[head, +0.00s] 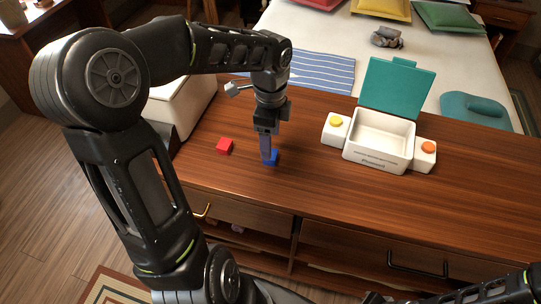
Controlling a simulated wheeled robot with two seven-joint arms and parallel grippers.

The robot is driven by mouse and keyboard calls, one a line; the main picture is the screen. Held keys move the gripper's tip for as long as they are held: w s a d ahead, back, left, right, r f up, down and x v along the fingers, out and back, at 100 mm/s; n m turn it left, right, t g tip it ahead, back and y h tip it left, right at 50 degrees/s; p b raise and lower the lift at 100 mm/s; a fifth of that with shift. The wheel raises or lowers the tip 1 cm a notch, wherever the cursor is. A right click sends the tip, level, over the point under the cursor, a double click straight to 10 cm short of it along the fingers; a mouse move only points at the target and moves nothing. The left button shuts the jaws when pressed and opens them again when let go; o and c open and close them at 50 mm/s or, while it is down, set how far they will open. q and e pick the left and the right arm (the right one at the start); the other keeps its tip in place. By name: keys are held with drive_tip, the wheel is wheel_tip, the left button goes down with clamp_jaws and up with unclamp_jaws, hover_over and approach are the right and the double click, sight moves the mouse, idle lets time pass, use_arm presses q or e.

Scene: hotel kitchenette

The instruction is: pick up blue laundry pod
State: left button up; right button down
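The blue laundry pod (274,158) is a small blue block on the wooden counter, left of centre. My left gripper (267,158) points straight down at it, and its fingers overlap the pod's left side in the head view. The fingers are seen nearly edge-on, so I cannot tell whether they are open or closed on the pod. A red block (225,146) lies on the counter to the left of the gripper. My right gripper is not in view; only dark parts of my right arm show at the bottom right.
A white box (378,154) with a raised teal lid (393,88) stands right of centre on the counter (335,194). A yellow button (336,120) and an orange button (428,146) flank it. A bed with cushions lies behind. The counter's front stretch is clear.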

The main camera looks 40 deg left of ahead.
use_arm(q)
wheel_tip(320, 180, down, 5)
drive_tip(key=shift+w+f, duration=0.1)
idle(0.3)
drive_tip(key=shift+c, duration=0.2)
idle(0.3)
drive_tip(key=c, duration=1.4)
